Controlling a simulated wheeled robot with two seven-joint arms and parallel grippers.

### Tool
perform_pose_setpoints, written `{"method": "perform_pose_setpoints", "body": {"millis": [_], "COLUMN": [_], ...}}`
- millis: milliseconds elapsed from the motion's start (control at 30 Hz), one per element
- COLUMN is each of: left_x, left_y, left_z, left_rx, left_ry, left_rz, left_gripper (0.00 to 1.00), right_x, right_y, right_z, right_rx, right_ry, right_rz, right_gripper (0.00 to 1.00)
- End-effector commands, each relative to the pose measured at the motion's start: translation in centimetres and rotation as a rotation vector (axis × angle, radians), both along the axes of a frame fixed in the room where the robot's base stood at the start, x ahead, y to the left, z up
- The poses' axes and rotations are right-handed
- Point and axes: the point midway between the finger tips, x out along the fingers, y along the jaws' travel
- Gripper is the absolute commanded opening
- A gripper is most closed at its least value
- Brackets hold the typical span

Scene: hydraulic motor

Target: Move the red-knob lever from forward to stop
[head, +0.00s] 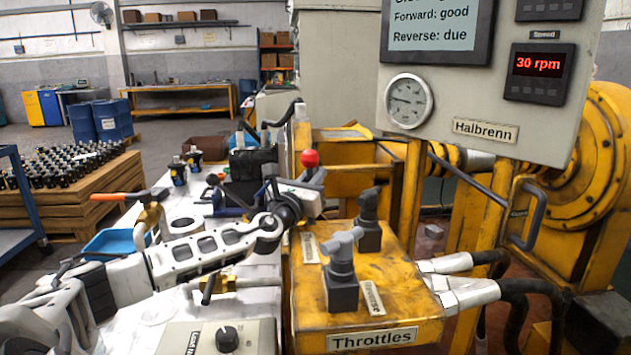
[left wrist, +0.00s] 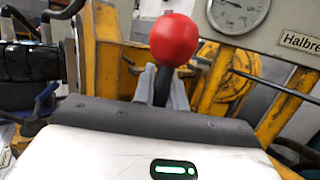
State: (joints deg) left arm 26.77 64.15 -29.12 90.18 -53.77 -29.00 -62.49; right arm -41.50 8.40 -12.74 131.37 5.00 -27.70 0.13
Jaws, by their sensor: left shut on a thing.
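The red-knob lever (head: 310,158) stands behind the yellow throttle block in the head view. In the left wrist view its round red knob (left wrist: 174,40) sits on a black stem (left wrist: 162,86). My left gripper (head: 309,178) reaches it from the left. Its two grey fingers (left wrist: 162,90) are shut on the stem just below the knob, one on each side. The knob stands clear above the fingertips. The lever's base and any stop or forward marks are hidden behind the gripper. My right gripper is not in view.
A yellow block labelled Throttles (head: 415,325) carries a grey valve handle (head: 342,245) and a dark one (head: 369,210), close right of my arm. A panel with a gauge (head: 408,101) and a 30 rpm display (head: 538,65) stands behind. A white bench (head: 120,325) lies under my arm.

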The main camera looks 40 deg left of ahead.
Motion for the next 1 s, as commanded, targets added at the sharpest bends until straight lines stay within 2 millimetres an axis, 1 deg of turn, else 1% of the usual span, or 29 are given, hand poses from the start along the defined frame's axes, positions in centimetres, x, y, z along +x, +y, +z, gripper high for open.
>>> {"method": "perform_pose_setpoints", "body": {"millis": [33,67,100,133,400,467,533,667,1000], "left_x": [0.0,0.0,0.0,0.0,0.0,0.0,0.0,0.0,-4.2], "left_y": [0.0,0.0,0.0,0.0,0.0,0.0,0.0,0.0,-3.5], "left_z": [0.0,0.0,0.0,0.0,0.0,0.3,1.1,3.5,9.8], "left_rx": [-0.001,-0.001,-0.001,-0.001,0.000,-0.001,0.000,0.000,0.004], "left_ry": [0.002,0.002,0.002,0.002,0.001,0.001,-0.001,-0.002,0.002], "left_rz": [0.000,-0.001,-0.001,-0.001,-0.001,0.000,0.000,-0.001,-0.006], "left_gripper": [0.00,0.19,0.30,0.35,0.35,0.35,0.35,0.35,0.35], "right_x": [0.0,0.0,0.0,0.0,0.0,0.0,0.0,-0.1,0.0], "right_y": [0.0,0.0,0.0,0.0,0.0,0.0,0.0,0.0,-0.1], "right_z": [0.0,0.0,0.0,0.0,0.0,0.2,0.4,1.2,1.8], "right_rx": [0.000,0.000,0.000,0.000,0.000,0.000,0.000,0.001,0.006], "right_ry": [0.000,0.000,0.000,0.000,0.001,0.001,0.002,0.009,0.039], "right_rz": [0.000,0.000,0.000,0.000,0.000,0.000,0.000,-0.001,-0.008], "right_gripper": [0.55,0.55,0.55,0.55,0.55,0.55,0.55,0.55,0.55]}}
